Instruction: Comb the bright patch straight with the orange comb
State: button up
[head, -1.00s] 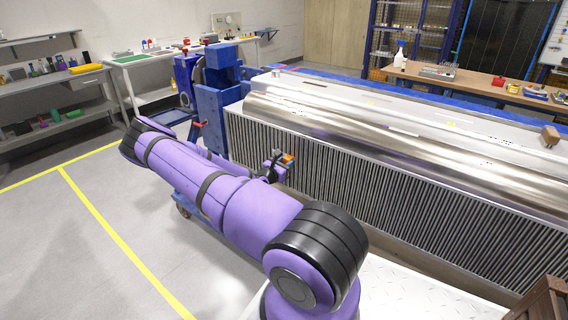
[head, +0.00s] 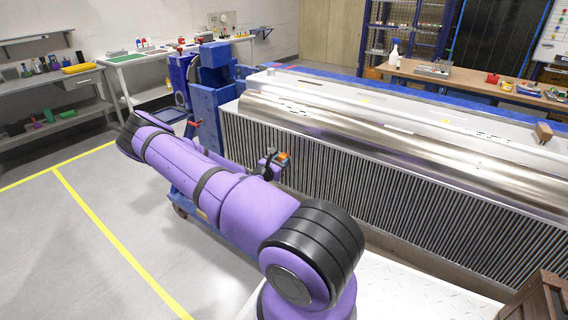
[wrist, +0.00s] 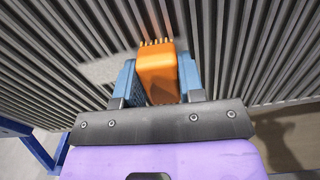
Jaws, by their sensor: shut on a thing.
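My gripper (wrist: 158,80) is shut on the orange comb (wrist: 157,70), with a blue finger on each side of it. The comb's short teeth point at the grey finned face (wrist: 235,45) in the wrist view. I cannot tell whether they touch the fins. A paler patch (wrist: 112,68) shows across the fins just left of the comb; its right part may be hidden behind the comb.
The finned unit carries a long shiny metal cylinder (head: 400,140) along its top. A blue stand (head: 207,115) holds its left end. Open floor (head: 60,240) with yellow lines lies to the left. Benches (head: 145,60) stand along the back wall.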

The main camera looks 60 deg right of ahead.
aim_at(292, 159)
jog(key=shift+w+d, duration=0.2)
jog(key=shift+w, duration=1.35)
jog(key=shift+w+d, duration=0.2)
jog(key=shift+w, duration=1.3)
jog(key=shift+w+d, duration=0.2)
jog(key=shift+w, duration=1.35)
jog(key=s, duration=0.6)
jog(key=shift+a, duration=0.4)
jog(key=shift+s, duration=0.2)
jog(key=shift+s+a, duration=0.15)
jog(key=shift+s, duration=0.55)
jog(key=shift+s+a, duration=0.1)
jog(key=shift+s, duration=2.15)
jog(key=shift+a, duration=0.1)
jog(key=shift+w+a, duration=0.2)
jog(key=shift+a, duration=1.25)
jog(key=shift+w+a, duration=0.15)
jog(key=shift+a, duration=1.3)
